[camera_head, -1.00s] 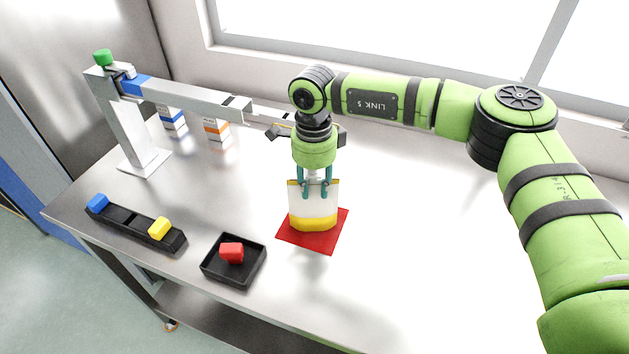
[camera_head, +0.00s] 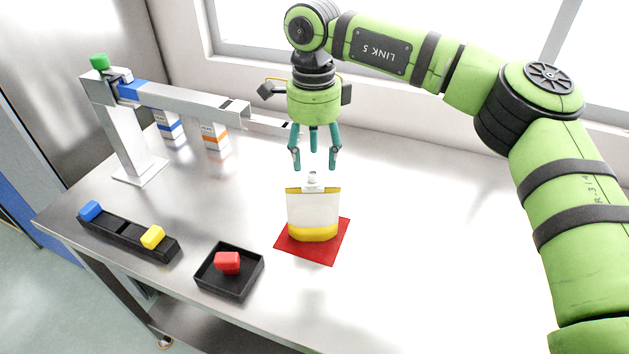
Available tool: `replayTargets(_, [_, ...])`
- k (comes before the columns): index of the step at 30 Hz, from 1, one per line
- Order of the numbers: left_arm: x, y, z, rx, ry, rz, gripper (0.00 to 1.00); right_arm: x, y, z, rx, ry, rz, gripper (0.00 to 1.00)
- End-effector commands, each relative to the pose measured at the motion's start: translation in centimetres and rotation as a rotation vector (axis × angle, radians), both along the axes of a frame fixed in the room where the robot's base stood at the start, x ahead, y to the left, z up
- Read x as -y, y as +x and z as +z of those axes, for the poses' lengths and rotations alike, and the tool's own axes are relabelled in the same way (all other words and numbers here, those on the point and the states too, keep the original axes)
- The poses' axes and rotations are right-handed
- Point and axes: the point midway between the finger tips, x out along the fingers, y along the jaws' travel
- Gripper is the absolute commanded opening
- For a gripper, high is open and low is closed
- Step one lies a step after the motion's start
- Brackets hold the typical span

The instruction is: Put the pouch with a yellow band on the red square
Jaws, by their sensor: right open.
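The pouch with a yellow band (camera_head: 313,214) stands upright on the red square (camera_head: 323,252). It is white with a yellow bottom band and a small spout on top. My right gripper (camera_head: 314,162) is open and empty, a little above the pouch's spout and apart from it. My left gripper is not in view.
A metal frame (camera_head: 125,130) with a horizontal beam stands at the left, with white pouches with blue (camera_head: 168,125) and orange (camera_head: 213,137) bands near it. A black rack (camera_head: 125,233) holds blue and yellow caps. A black tray (camera_head: 207,283) holds a red cap (camera_head: 228,262). The table's right side is clear.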

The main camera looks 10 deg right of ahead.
Motion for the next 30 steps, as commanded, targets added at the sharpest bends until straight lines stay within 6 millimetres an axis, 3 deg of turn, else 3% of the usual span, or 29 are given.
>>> replayTargets(6, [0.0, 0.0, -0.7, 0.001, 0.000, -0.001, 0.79, -0.1, 0.0, 2.3, 0.000, 0.000, 0.001, 0.55])
replayTargets(18, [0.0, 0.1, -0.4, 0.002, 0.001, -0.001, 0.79, 0.0, 0.0, 3.0, -0.001, 0.000, 0.001, 0.55])
replayTargets(30, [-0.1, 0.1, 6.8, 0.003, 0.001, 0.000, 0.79, 0.0, 0.0, 10.2, -0.001, 0.000, 0.001, 0.55])
